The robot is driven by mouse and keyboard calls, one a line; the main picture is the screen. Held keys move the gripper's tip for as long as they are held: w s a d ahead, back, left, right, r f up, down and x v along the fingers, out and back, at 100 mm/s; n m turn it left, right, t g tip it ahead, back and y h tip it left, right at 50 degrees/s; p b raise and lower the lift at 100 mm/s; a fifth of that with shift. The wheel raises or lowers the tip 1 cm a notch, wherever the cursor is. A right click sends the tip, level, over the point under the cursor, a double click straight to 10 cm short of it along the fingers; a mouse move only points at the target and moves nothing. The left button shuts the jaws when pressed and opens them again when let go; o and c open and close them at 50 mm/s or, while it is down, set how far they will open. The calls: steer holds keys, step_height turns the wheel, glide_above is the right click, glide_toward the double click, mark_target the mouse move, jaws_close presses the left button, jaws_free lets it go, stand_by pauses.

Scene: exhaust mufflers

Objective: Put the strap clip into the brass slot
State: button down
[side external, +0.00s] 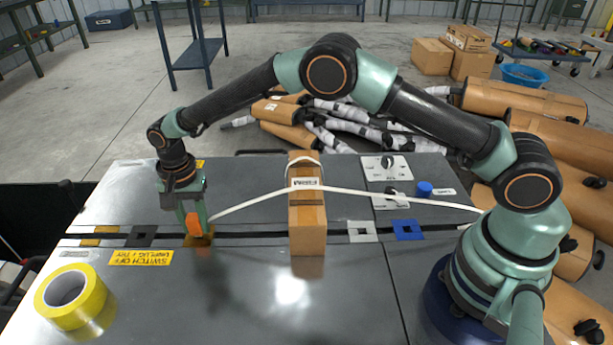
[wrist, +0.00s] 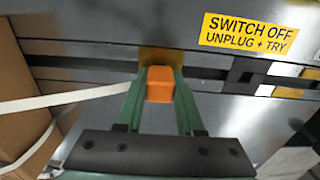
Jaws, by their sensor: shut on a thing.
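The orange strap clip (side external: 194,223) is held between the green fingers of my gripper (side external: 193,218), at the left of the bench. It also shows in the wrist view (wrist: 160,84), between the fingertips (wrist: 160,95). The brass slot plate (side external: 206,240) lies at the gap in the bench, just below the clip. In the wrist view the brass plate (wrist: 160,56) is partly hidden behind the clip. The clip's lower end overlaps the plate in the picture; I cannot tell whether it touches or enters the slot. A white strap (side external: 260,200) runs right from the clip.
A tall cardboard box (side external: 308,225) stands mid-bench with the strap over it. Black (side external: 143,236), white (side external: 362,232) and blue (side external: 408,230) plates line the gap. A yellow tape roll (side external: 72,297) lies front left. The front middle is clear.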

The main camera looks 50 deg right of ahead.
steer(key=shift+f, duration=0.45)
steer(key=shift+c, duration=2.2)
jaws_free()
step_height(320, 180, up, 12)
